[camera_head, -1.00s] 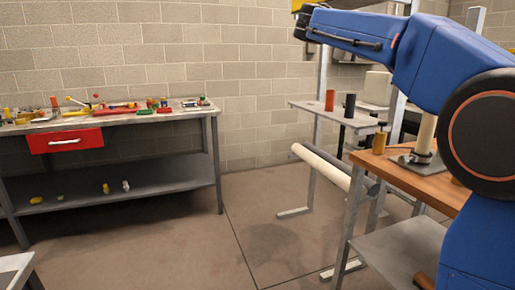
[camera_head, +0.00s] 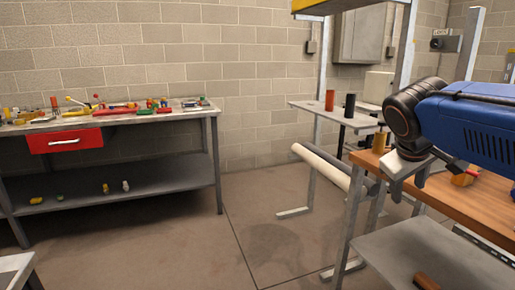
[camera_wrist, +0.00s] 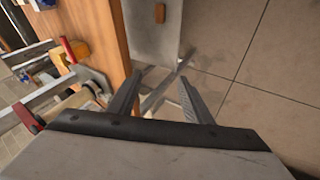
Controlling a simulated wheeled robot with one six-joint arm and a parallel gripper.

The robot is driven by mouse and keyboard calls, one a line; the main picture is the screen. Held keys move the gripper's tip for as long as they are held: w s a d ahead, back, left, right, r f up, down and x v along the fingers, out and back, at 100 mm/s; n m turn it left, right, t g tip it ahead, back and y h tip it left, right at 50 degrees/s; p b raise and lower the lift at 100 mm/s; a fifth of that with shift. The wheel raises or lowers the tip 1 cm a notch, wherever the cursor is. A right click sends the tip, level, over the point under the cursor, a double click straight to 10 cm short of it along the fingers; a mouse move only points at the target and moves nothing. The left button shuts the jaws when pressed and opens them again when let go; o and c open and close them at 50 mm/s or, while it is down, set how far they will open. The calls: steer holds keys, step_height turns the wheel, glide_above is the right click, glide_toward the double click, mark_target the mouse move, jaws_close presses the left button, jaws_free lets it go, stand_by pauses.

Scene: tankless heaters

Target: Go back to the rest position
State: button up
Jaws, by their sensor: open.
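My gripper (camera_wrist: 160,77) is open in the wrist view, with two dark fingers apart and nothing between them. Beyond the fingertips show floor and part of a grey metal shelf. In the head view my blue arm comes in from the right, and my gripper (camera_head: 412,172) hangs below the dark wrist joint near the left part of the wooden-topped workbench (camera_head: 455,205). Whether it touches the bench cannot be told from the head view. The wooden top (camera_wrist: 90,15) also shows at the left of the wrist view.
A brown block (camera_wrist: 160,13) lies on the bench's lower grey shelf (camera_head: 440,255). A mustard cylinder (camera_head: 379,143) stands near the wrist. A bench with a red drawer (camera_head: 65,140) and several small items is at the left. The floor (camera_head: 265,240) between is clear.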

steer(key=s+a+f+m+y, duration=0.1)
steer(key=s+a+f+y, duration=0.1)
steer(key=s+f, duration=0.5)
steer(key=s+a+f+m+y, duration=0.2)
steer(key=s+a+f, duration=0.3)
steer(key=s+f, duration=0.3)
step_height(320, 180, down, 3)
steer(key=shift+s+f+y, duration=0.15)
steer(key=shift+s+y, duration=0.05)
steer(key=shift+y, duration=0.1)
steer(key=shift+c, duration=0.4)
stand_by(0.5)
